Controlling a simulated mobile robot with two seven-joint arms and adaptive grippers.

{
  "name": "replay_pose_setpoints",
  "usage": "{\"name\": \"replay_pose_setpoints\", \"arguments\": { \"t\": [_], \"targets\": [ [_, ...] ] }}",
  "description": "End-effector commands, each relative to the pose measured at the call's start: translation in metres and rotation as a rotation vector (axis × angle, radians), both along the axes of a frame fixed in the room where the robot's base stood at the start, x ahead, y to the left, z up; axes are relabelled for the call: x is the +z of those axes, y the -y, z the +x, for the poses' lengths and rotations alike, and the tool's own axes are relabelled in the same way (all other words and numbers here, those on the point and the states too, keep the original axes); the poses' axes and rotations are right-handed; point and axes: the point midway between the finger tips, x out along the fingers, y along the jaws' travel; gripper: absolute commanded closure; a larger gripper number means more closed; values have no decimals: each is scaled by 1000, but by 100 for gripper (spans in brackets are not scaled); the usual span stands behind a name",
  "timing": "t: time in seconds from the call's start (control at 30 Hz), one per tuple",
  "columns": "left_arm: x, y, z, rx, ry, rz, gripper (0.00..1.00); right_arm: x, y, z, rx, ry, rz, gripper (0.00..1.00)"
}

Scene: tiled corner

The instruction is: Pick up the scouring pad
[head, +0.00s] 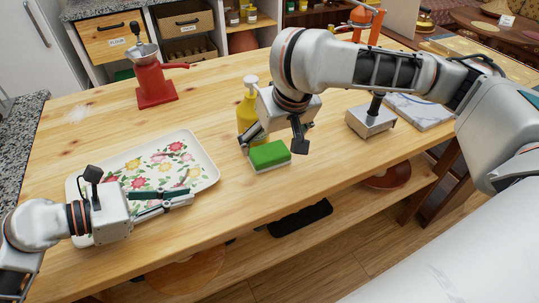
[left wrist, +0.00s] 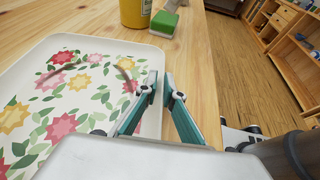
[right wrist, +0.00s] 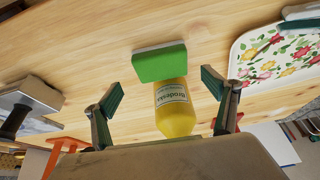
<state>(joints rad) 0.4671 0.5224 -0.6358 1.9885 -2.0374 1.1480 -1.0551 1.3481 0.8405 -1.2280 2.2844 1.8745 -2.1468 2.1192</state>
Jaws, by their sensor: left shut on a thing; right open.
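The scouring pad (head: 270,155), green on top with a pale layer beneath, lies on the wooden table right of the tray. It also shows in the left wrist view (left wrist: 163,24) and the right wrist view (right wrist: 160,64). My right gripper (head: 274,144) is open and empty above the pad. In the right wrist view its fingers (right wrist: 163,86) stand apart on either side, with the pad ahead between them. My left gripper (head: 188,196) is shut on the near right rim of the floral tray (left wrist: 149,115).
A yellow bottle (head: 246,112) stands close behind the pad, between the right fingers in the right wrist view. A red grinder (head: 155,85) stands at the back left. A grey metal block (head: 370,121) is to the right. The table front is clear.

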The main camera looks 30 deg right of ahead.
Motion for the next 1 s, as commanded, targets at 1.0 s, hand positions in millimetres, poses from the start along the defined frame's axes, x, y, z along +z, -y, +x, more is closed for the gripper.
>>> {"name": "replay_pose_setpoints", "arguments": {
  "t": [1.0],
  "targets": [
    [-13,-2,-3,-1,-22,16,100,-52,-2,15,-1,-2,0,49]
  ]
}}
